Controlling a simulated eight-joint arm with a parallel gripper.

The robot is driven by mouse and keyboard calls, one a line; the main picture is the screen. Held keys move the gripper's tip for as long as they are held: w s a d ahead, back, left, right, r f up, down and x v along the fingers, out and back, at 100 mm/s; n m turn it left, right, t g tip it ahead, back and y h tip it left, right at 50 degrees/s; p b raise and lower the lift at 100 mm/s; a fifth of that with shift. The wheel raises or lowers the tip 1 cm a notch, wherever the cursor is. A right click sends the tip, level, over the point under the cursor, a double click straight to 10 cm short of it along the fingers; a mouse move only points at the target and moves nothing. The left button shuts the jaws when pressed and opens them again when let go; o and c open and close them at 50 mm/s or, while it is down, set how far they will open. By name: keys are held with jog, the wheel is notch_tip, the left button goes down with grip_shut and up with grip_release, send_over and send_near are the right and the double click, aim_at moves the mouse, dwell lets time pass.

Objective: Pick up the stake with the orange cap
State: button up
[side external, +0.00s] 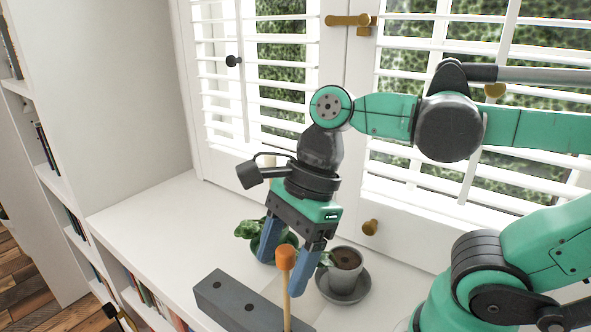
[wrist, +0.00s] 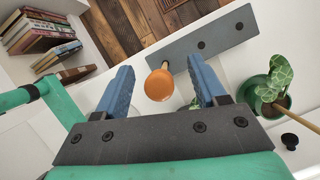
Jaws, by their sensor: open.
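The stake with the orange cap (side external: 287,258) stands upright at the right end of a dark grey block with holes (side external: 222,297). In the wrist view its round orange cap (wrist: 160,84) lies between the two blue fingers, with the wooden shaft running down to the block (wrist: 224,38). My gripper (side external: 284,262) is open, with one blue finger on each side of the cap. It also shows in the wrist view (wrist: 162,88), with a gap between each finger and the cap. The lower part of the shaft is cut off by the frame in the side view.
A grey pot (side external: 346,272) on a saucer stands close to the right of my gripper. A green pot with a leafy plant and a stick (wrist: 262,95) is behind it. Shuttered windows are at the back; books sit on shelves below the white ledge (side external: 150,222).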

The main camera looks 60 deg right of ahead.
jog(key=shift+a+f, duration=0.25)
jog(key=shift+f, duration=0.45)
grip_shut()
jog(key=shift+w, duration=0.1)
notch_tip(320, 180, up, 20)
dwell(0.4)
